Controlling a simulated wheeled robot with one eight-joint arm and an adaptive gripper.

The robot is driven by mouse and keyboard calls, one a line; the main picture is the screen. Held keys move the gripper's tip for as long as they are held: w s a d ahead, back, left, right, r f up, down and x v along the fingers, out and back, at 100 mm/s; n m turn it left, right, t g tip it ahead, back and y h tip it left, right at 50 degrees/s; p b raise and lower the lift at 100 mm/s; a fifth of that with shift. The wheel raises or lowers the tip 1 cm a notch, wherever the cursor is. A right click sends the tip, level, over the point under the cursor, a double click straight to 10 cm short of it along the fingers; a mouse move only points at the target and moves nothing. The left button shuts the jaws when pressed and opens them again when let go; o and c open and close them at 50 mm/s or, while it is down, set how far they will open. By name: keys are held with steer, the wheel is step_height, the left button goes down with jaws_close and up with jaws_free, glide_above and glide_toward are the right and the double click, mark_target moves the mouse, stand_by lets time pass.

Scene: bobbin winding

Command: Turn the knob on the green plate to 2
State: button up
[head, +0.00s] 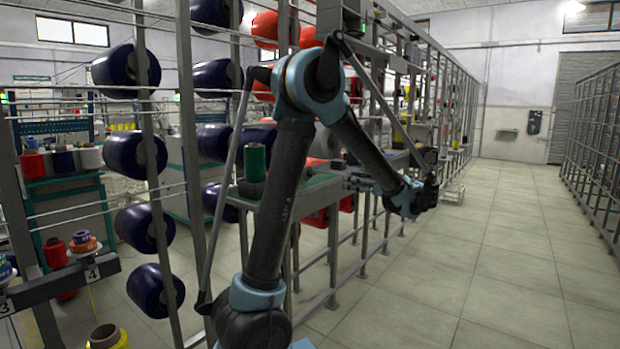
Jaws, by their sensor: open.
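My gripper (428,192) is at the end of my arm, right of the machine frame and above the aisle side. It is small and dark here, and its fingers are hard to make out; nothing shows held in it. No knob or number 2 can be made out; my arm covers part of the bench.
A dark green spool (255,163) stands on the bench's left end. Large dark blue bobbins (137,152) hang on the metal rack at left. Numbered posts with small spools (84,242) stand at lower left. The tiled aisle (500,250) at right is clear, bounded by a mesh rack (598,150).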

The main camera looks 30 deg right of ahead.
mark_target(314, 174)
steer(key=x, duration=1.6)
steer(key=shift+c, duration=0.2)
